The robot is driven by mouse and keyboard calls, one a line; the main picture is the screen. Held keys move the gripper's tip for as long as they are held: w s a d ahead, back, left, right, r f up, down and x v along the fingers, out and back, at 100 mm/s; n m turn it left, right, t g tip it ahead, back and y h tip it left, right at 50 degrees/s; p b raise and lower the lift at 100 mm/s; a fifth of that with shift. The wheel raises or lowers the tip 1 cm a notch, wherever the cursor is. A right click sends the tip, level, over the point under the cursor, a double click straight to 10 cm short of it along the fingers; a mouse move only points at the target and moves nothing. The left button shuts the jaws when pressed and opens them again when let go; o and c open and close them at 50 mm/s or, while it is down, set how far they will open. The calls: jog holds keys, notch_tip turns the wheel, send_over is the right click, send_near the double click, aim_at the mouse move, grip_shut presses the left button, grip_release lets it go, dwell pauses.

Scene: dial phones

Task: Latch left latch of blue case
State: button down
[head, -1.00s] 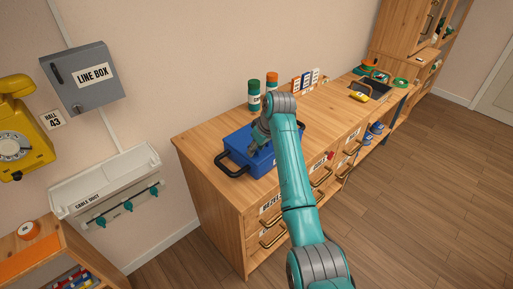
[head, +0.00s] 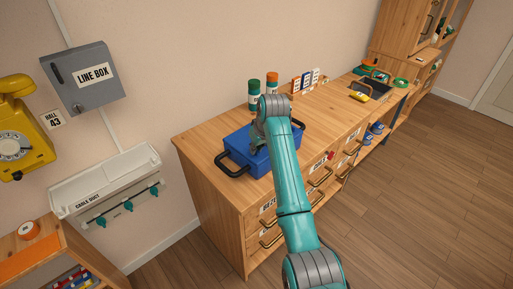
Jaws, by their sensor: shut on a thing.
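The blue case (head: 240,144) lies on the wooden cabinet top with its lid down. A black handle (head: 230,167) sticks out at its left end. My gripper (head: 256,150) is at the case's top and front, partly behind my own arm. Its fingers are small and dark here, and they appear closed at the case. The latches are too small or hidden to make out, so I cannot tell which one the fingers touch or whether it is fastened.
A rack of labelled cards (head: 305,82) is farther right. The cabinet top (head: 198,134) is bare left of the case. A grey line box (head: 82,77) and a yellow phone (head: 22,135) hang on the left wall.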

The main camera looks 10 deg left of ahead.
jog(key=m+h, duration=0.1)
jog(key=m, duration=0.2)
jog(key=shift+a+m+t, duration=0.1)
jog(key=shift+m+t, duration=0.3)
jog(key=m+h, duration=0.1)
jog(key=m, duration=0.2)
jog(key=shift+s+a+m+h, duration=0.1)
jog(key=shift+m+h, duration=0.2)
jog(key=m+h, duration=0.1)
jog(key=m, duration=0.3)
jog(key=shift+h, duration=0.4)
jog(key=shift+a+m+g+h, duration=0.1)
jog(key=shift+m+g+h, duration=0.35)
jog(key=shift+m, duration=1.45)
jog(key=c, duration=1.2)
grip_release()
jog(key=shift+r, duration=0.1)
